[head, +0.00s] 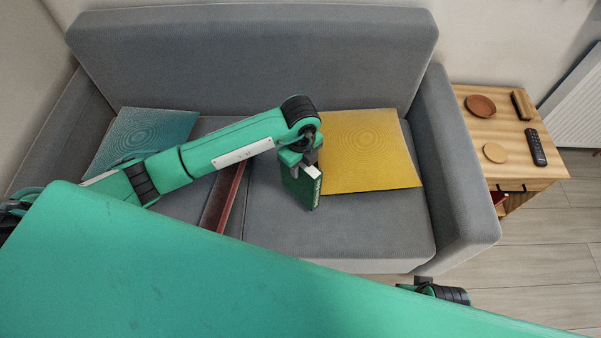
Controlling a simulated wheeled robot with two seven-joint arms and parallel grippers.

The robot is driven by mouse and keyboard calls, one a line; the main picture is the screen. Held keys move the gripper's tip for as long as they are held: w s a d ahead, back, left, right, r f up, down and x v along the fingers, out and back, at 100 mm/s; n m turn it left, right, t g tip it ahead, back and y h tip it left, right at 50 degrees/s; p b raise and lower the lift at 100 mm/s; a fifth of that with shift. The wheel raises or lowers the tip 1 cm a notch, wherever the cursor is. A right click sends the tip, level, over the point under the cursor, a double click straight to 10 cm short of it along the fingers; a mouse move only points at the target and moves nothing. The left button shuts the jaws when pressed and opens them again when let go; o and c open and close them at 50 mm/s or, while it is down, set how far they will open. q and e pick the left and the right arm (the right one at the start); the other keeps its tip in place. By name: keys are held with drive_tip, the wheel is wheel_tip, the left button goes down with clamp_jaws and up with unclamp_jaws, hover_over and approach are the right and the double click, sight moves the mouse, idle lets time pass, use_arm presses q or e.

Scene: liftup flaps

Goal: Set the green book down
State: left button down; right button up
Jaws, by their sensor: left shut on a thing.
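The green book (299,187) hangs upright in my left gripper (300,158), which is shut on its top edge. The book is over the right seat cushion of the grey sofa (340,228), close to the left edge of the yellow cushion. I cannot tell whether its lower edge touches the seat. My left arm reaches in from the left across the sofa. Part of my right arm shows at the bottom right, but its gripper is not in view.
A yellow cushion (368,150) and a teal cushion (140,138) lie on the sofa. A dark red flat object (225,195) lies between the seats. A wooden side table (505,135) at right holds a remote (535,147), a bowl (480,106) and other small items. The front right seat is clear.

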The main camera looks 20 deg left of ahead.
use_arm(q)
wheel_tip(320, 180, down, 4)
drive_tip(key=shift+r, duration=0.25)
drive_tip(key=shift+f, duration=0.4)
drive_tip(key=c, duration=1.1)
unclamp_jaws()
use_arm(e)
drive_tip(key=shift+r, duration=0.6)
use_arm(q)
drive_tip(key=shift+r, duration=0.25)
wheel_tip(320, 180, up, 11)
drive_tip(key=shift+r+p, duration=0.2)
drive_tip(key=shift+p, duration=0.15)
drive_tip(key=shift+r, duration=0.2)
use_arm(e)
wheel_tip(320, 180, down, 2)
drive_tip(key=shift+f, duration=0.25)
